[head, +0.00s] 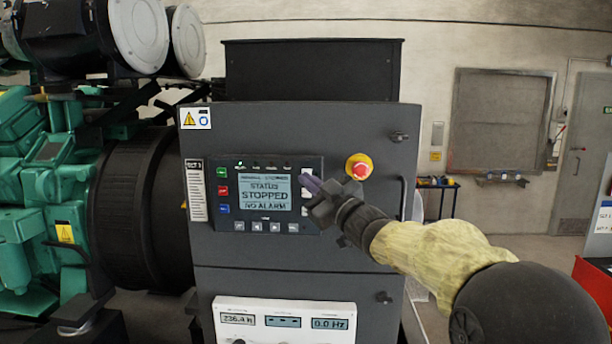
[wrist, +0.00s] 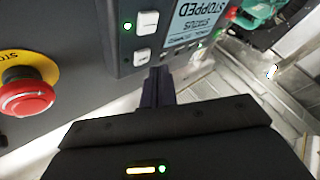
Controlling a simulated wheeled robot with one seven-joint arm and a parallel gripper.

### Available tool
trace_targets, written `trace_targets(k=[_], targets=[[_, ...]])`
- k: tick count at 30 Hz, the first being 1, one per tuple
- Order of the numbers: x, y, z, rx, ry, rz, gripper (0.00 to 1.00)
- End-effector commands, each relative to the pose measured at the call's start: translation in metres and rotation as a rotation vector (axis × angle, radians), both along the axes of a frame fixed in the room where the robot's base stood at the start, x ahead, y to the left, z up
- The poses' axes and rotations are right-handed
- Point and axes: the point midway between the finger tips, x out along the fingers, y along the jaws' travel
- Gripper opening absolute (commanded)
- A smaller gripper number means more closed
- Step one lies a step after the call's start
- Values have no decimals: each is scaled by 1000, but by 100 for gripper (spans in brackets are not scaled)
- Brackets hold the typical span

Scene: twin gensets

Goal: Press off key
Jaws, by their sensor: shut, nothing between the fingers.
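The dark control panel (head: 231,170) has a lit screen (head: 264,191) reading "STATUS STOPPED NO ALARM". Green, red and blue keys line its left side, and pale keys stand right of the screen, partly hidden by my gripper. I cannot read which key is marked off. My gripper (head: 308,181) is shut and empty, its fingertips at the right-hand key column. In the wrist view, the shut fingers (wrist: 157,78) end close beside a pale key (wrist: 142,57); I cannot tell if they touch. Another pale key (wrist: 147,22) has a lit green light beside it.
A red emergency stop on a yellow ring (head: 359,167) sits right of the panel, close to my gripper; it also shows in the wrist view (wrist: 27,97). A cabinet handle (head: 403,200) stands out at the right edge. A white meter panel (head: 284,320) is below.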

Motion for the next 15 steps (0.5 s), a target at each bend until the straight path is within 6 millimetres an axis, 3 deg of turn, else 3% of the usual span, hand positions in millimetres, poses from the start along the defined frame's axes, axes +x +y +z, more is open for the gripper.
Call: trace_targets(k=[15], targets=[[9, 0, 0, 0, 1, 0, 0]])
